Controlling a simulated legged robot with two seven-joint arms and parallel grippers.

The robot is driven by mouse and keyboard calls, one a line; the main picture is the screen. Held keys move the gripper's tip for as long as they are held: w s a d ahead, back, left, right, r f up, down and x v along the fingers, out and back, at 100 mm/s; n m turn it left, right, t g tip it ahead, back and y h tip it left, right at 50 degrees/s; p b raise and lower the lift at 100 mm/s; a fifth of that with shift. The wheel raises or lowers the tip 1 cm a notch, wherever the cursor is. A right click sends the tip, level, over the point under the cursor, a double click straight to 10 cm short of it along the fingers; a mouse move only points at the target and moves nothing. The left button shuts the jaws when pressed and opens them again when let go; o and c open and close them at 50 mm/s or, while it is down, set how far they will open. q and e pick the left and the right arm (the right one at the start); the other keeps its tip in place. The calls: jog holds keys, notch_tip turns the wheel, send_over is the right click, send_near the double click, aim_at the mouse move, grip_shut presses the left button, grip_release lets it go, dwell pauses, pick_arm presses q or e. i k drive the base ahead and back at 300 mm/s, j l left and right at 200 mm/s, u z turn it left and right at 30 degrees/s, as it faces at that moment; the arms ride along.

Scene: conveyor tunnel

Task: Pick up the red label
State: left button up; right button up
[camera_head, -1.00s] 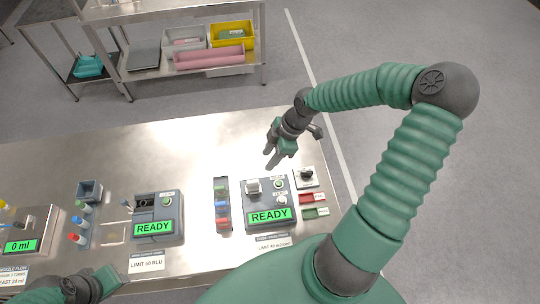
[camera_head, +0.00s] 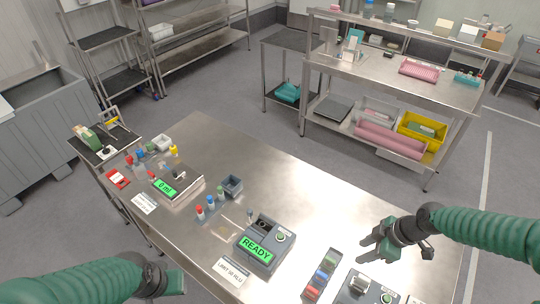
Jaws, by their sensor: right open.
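The red label beside the right-hand READY device is outside the frame now. A small red and white piece (camera_head: 118,179) lies at the table's far left end; I cannot tell whether it is a label. My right gripper (camera_head: 366,248) is open and empty above the right part of the steel table, just beyond the rack of coloured pieces (camera_head: 319,276). My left gripper (camera_head: 180,281) shows at the lower left near the table's front edge; its jaw opening is not clear.
A READY device (camera_head: 265,245) stands mid-table, with small capped bottles (camera_head: 210,204) and a grey cup (camera_head: 232,186) beyond it. A 0 ml device (camera_head: 178,183) is further left. Another device (camera_head: 362,287) is cut off at the bottom edge. Steel shelving (camera_head: 400,85) stands behind.

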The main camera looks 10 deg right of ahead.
aim_at(114, 176)
jog(key=u, duration=1.05)
